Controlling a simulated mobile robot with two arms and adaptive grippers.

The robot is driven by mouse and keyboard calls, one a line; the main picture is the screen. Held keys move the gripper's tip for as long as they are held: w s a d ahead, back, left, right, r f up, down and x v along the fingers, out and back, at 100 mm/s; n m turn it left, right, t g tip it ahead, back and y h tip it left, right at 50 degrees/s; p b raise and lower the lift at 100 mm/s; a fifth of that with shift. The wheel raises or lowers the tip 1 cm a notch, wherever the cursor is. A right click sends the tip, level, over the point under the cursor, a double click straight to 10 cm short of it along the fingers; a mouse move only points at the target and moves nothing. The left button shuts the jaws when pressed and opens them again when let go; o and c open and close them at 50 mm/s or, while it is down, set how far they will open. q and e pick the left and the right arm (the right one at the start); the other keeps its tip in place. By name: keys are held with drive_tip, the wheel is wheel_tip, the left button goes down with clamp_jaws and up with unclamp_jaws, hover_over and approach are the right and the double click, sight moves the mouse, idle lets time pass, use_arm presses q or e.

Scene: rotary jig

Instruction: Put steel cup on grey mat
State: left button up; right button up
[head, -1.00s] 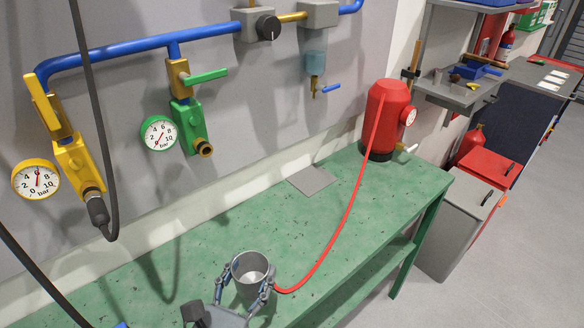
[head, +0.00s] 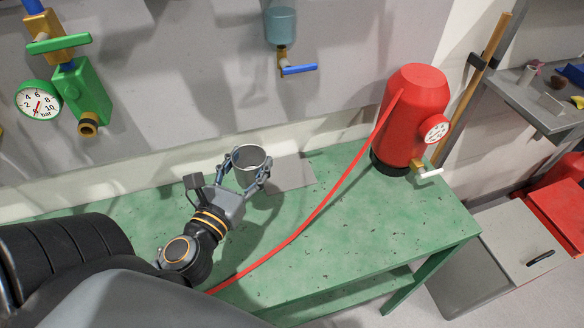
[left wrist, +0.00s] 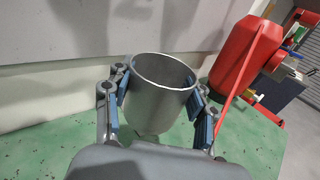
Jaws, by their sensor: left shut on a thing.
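The steel cup (head: 250,160) is an open grey metal cup, held upright between the fingers of my left gripper (head: 246,174). The left wrist view shows the cup (left wrist: 160,95) with the blue-padded fingers of the gripper (left wrist: 160,103) shut on its two sides. The grey mat (head: 291,174) is a flat square on the green bench, by the wall. In the head view the cup overlaps the mat's left side; I cannot tell whether it touches the bench. The cup hides part of the mat. My right gripper is not in view.
The green bench (head: 340,235) carries a red tank (head: 408,115) with a gauge at its right end. A red hose (head: 325,200) runs across the bench just right of the mat. A green valve (head: 82,95) and a blue-handled tap (head: 298,70) are on the wall.

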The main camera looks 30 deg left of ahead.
use_arm(q)
drive_tip(key=shift+w+a+r, duration=0.1)
drive_tip(key=shift+w+a, duration=0.2)
drive_tip(key=shift+w, duration=0.2)
drive_tip(key=shift+w+a, duration=0.3)
drive_tip(key=shift+w, duration=0.2)
drive_tip(key=w+f, duration=0.2)
drive_tip(key=w, duration=0.1)
drive_tip(key=w+f, duration=0.3)
drive_tip(key=w, duration=0.1)
drive_tip(key=w+f, duration=0.3)
drive_tip(key=w, duration=0.1)
drive_tip(key=shift+d, duration=0.15)
drive_tip(key=shift+w+f, duration=0.3)
drive_tip(key=shift+f, duration=0.2)
drive_tip(key=f, duration=0.1)
drive_tip(key=f+b, duration=0.2)
drive_tip(key=shift+w+f, duration=0.3)
drive_tip(key=shift+f, duration=0.05)
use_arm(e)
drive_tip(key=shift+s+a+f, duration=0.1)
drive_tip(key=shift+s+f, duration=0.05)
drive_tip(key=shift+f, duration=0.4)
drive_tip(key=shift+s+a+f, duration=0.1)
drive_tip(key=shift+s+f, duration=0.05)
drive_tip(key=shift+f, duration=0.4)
use_arm(q)
drive_tip(key=shift+r, duration=0.1)
